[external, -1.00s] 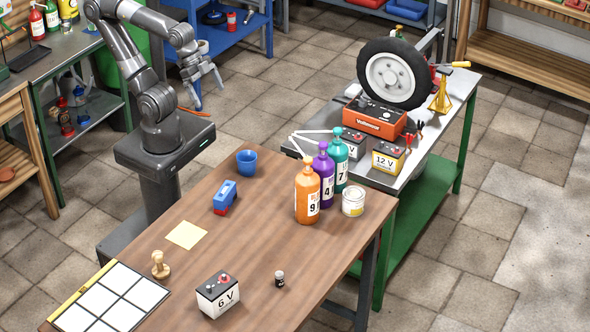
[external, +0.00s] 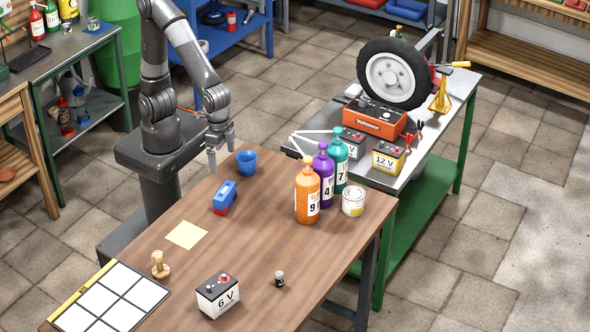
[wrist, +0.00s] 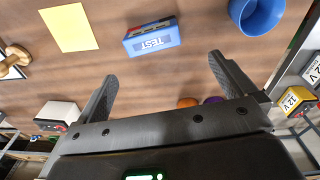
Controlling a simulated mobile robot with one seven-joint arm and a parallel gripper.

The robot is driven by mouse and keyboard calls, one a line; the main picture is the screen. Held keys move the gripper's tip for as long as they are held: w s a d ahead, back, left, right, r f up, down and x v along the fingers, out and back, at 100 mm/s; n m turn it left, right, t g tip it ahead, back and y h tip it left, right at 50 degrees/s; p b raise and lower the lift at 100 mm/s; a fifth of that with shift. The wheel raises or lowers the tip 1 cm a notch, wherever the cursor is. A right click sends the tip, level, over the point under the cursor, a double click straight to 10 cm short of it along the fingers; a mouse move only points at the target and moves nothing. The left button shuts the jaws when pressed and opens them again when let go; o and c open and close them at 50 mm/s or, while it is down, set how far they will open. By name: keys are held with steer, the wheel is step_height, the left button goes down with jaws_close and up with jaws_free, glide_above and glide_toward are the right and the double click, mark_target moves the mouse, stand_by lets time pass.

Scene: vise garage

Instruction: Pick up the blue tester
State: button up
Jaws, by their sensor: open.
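The blue tester (external: 225,195) is a small blue block with a red part, lying on the brown wooden table near its back edge. In the wrist view the tester (wrist: 153,40) shows a white label reading TEST and sits ahead of the fingers, roughly between their lines. My gripper (external: 221,160) is open and empty, fingers pointing down, above the table's back edge and apart from the tester. In the wrist view both fingers of my gripper (wrist: 163,75) are spread wide with nothing between them.
A blue cup (external: 247,163) stands close to the tester. A yellow sheet (external: 186,235) lies nearby. Orange (external: 307,195), purple (external: 325,172) and teal (external: 341,160) bottles and a can (external: 353,201) stand right. A 6 V battery (external: 217,294) stands in front. The table's middle is clear.

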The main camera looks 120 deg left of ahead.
mark_target(224, 190)
steer(key=f, duration=0.1)
steer(key=d+f, duration=0.1)
steer(key=f, duration=0.1)
steer(key=shift+w+d+g, duration=0.3)
steer(key=shift+w+d, duration=0.05)
steer(key=shift+w, duration=0.05)
steer(key=f, duration=1)
steer(key=shift+w+f, duration=0.2)
steer(key=shift+c, duration=0.6)
steer(key=c, duration=0.6)
